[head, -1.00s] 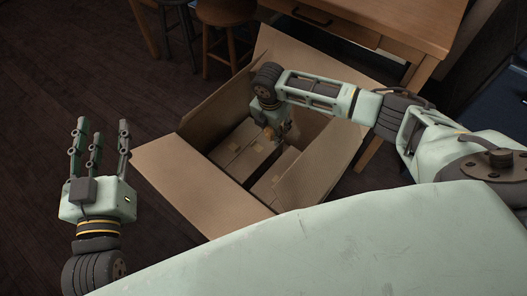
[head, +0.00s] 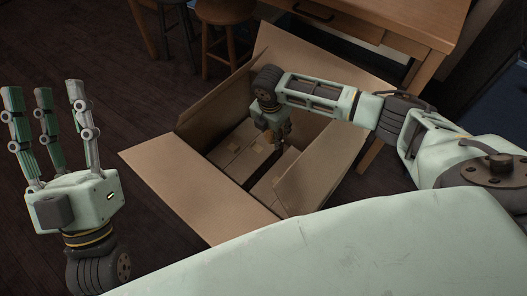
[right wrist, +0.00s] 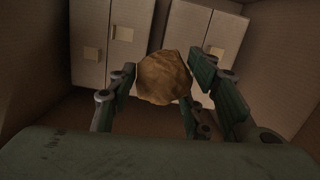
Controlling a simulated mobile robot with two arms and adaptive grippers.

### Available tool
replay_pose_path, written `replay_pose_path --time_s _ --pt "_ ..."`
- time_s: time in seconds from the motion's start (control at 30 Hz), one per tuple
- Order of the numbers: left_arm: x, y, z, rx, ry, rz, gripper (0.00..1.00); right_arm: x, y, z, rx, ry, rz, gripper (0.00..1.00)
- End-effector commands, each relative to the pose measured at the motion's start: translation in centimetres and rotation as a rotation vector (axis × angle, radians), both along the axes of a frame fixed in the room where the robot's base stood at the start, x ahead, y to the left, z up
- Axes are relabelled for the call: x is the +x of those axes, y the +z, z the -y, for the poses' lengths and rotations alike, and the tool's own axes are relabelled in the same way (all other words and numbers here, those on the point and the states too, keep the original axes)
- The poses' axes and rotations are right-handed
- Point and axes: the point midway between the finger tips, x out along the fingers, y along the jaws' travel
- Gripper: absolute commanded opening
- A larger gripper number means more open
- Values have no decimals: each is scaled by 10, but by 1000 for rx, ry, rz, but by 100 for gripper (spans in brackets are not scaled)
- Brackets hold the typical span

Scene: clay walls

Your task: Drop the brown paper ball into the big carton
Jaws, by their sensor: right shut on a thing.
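The big carton (head: 205,197) stands open on the floor with its flaps spread. My right gripper (head: 279,137) reaches down inside the carton's opening. In the right wrist view the brown paper ball (right wrist: 163,77) sits between the fingers of my right gripper (right wrist: 165,95), which is shut on it. In the head view the ball is hidden or too small to tell.
A wooden table (head: 385,22) with a drawer stands behind the carton at the right. Stools (head: 228,38) stand at the back. Dark wood floor (head: 95,60) is clear to the left of the carton.

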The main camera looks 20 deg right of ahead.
Motion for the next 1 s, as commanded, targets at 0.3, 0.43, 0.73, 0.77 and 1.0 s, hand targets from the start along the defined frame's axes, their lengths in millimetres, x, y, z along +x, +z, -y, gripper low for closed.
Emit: replay_pose_path --time_s 0.3,0.43,0.73,0.77,1.0 --pt "-5 5 -1 -10 -2 33 40 0 -1 0 0 0 0 35" --pt "-5 5 -1 -10 -2 32 40 0 -1 0 0 0 0 47" --pt "-5 5 -1 -9 -1 33 40 0 -1 0 0 0 0 67" --pt "-5 5 -1 -9 -1 33 40 0 -1 0 0 0 0 67" --pt "-5 4 -1 -11 -3 31 40 0 1 0 0 0 0 67"
